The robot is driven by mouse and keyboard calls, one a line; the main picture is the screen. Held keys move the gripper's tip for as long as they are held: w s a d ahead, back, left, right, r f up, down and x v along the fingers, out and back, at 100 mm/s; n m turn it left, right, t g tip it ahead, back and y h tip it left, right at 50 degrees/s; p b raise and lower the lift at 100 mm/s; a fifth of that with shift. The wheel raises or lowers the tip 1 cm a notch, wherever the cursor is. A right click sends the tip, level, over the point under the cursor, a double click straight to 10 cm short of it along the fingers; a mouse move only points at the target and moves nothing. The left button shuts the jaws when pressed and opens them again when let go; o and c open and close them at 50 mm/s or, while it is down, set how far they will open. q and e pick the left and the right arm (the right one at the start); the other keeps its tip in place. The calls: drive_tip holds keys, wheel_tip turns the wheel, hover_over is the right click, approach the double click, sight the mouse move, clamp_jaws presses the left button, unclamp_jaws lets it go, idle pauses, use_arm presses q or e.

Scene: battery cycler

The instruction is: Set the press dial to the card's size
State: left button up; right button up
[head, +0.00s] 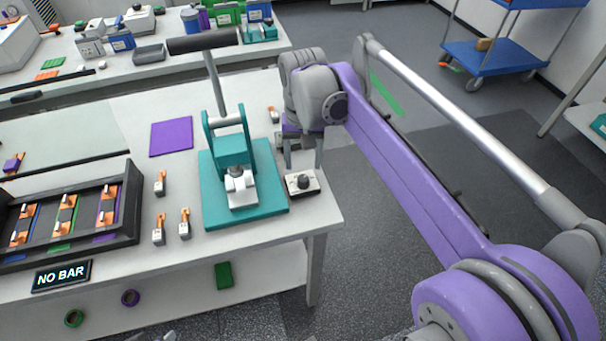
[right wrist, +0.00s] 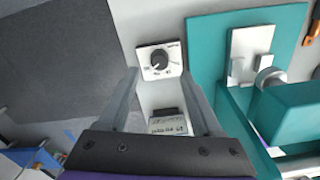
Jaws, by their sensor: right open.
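The press (head: 232,152) is teal with a long dark-handled lever and stands on a teal base plate near the table's right end. The dial (head: 303,181) is a black knob on a small white box right of the base; it also shows in the right wrist view (right wrist: 159,60), its marks too small to read. My right gripper (head: 303,160) is open and empty, pointing down behind the dial box. My left gripper is not clearly seen.
Several small orange-and-white pieces (head: 184,224) lie left of the press. A purple mat (head: 171,137) lies behind them. The table's right edge is close to the dial.

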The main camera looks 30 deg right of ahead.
sight(303, 178)
wheel_tip(303, 178, down, 5)
drive_tip(key=shift+f, duration=0.2)
clamp_jaws()
idle(0.4)
